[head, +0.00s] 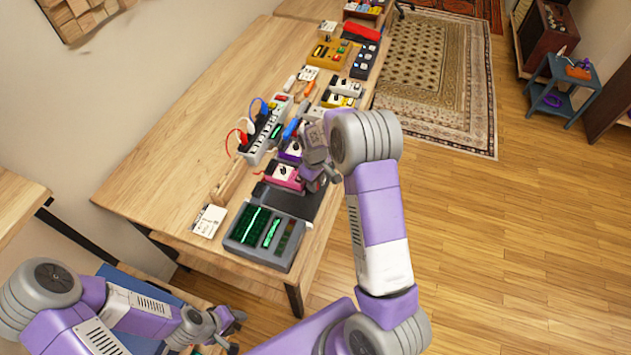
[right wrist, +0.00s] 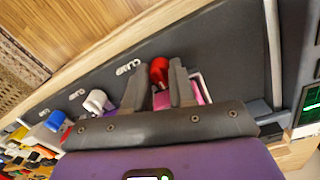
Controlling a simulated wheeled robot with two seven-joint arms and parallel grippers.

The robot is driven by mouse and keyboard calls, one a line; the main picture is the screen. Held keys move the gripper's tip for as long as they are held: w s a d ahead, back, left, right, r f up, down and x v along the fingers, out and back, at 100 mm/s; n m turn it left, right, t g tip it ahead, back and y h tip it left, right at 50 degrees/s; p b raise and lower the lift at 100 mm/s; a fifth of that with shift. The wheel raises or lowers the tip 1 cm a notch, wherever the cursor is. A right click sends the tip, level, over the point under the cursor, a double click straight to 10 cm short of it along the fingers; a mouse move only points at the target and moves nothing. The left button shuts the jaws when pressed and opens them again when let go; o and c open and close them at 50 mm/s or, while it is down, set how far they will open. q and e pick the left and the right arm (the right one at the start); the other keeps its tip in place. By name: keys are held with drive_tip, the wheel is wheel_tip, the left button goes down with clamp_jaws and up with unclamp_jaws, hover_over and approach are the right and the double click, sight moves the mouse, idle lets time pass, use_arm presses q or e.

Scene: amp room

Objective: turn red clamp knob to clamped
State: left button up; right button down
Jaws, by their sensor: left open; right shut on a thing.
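The red clamp knob (right wrist: 159,69) shows in the right wrist view, on a dark panel beside raised white lettering that seems to read "CLAMP". My right gripper (right wrist: 159,84) is shut on the red knob, one finger on each side of it. In the head view my right gripper (head: 318,174) is at the front edge of the bench, by the pink pedal (head: 284,174); its fingers hide the knob there. I cannot tell the knob's exact turn angle. My left gripper (head: 232,325) is open and empty, low at the bottom left, away from the bench.
White (right wrist: 97,102) and blue (right wrist: 56,120) knobs sit on the same dark panel. A grey box with green screens (head: 265,235) stands at the near end of the wooden bench (head: 160,180). A power strip with plugs (head: 265,130) lies behind the pedals.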

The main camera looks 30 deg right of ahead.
idle(0.4)
drive_tip(key=c, duration=1.2)
unclamp_jaws()
wheel_tip(320, 180, up, 8)
drive_tip(key=shift+a+f+p, duration=0.1)
drive_tip(key=shift+f+p, duration=0.05)
drive_tip(key=shift+p, duration=0.4)
drive_tip(key=shift+s+f, duration=0.1)
